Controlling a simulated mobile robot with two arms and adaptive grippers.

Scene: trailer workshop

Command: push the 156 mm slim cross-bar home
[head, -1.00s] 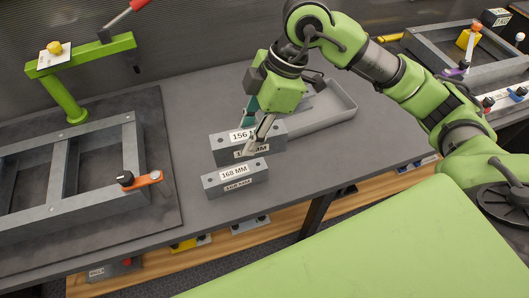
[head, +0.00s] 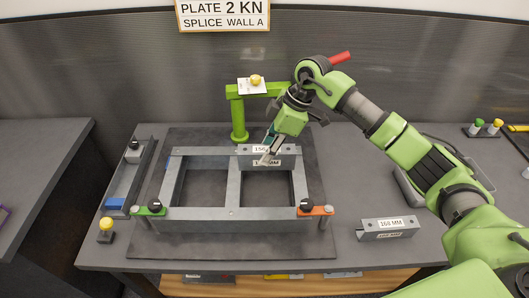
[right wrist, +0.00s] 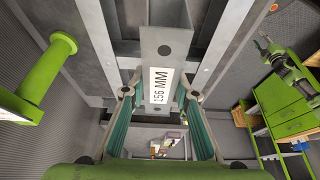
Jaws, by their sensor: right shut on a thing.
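The 156 mm slim cross-bar (head: 286,151) is a grey block with white labels. It is over the far end of the right-hand bay of the grey welded frame (head: 233,214). My right gripper (head: 266,155) is shut on it from above. In the right wrist view the bar (right wrist: 161,50) lies between my two fingers (right wrist: 158,92), its "156 MM" label facing the camera. I cannot tell whether the bar touches the frame rails or hangs just above them. My left gripper is not in view.
A 168 mm bar (head: 372,235) lies on the bench at right. A green post (head: 238,120) stands behind the frame, near my right gripper. Clamps with black knobs, one green (head: 148,211) and one orange (head: 318,211), sit at the front corners. The left bay is empty.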

